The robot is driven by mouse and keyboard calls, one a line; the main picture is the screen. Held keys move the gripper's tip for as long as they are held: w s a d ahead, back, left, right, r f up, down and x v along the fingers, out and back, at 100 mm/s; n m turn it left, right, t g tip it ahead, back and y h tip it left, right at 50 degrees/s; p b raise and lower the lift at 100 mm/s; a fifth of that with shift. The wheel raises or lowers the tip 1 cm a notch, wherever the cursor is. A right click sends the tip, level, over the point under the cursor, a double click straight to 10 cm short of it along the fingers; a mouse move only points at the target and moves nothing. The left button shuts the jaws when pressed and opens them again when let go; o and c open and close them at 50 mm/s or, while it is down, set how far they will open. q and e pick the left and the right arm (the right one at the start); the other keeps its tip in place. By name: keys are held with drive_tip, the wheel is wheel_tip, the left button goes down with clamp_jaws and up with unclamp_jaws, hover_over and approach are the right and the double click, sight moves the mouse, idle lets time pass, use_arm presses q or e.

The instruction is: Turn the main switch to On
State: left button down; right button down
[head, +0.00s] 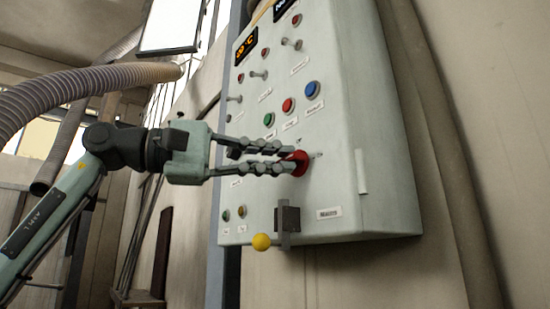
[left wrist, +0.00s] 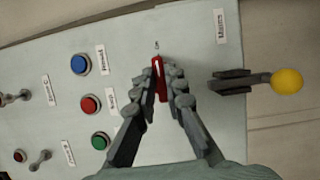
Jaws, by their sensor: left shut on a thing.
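A red rotary switch (head: 301,162) sits on the front of the grey control box (head: 340,110), right of centre and below the push buttons. In the left wrist view the red switch handle (left wrist: 160,80) lies between my fingertips, with a small mark that seems to read "On" beyond it. My left gripper (head: 292,161) reaches in from the left and is shut on this handle; the fingers hide part of it. My right gripper is in neither view.
A lever with a yellow ball (head: 261,242) sticks out below the switch, near a small label (head: 328,213). Blue (head: 312,89), red (head: 288,105) and green (head: 269,119) buttons sit above. A ribbed hose (head: 90,82) hangs at left.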

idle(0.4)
use_arm(q)
drive_tip(key=c, duration=1.6)
unclamp_jaws()
drive_tip(key=v, duration=1.2)
drive_tip(key=shift+r, duration=0.1)
drive_tip(key=shift+w, duration=0.1)
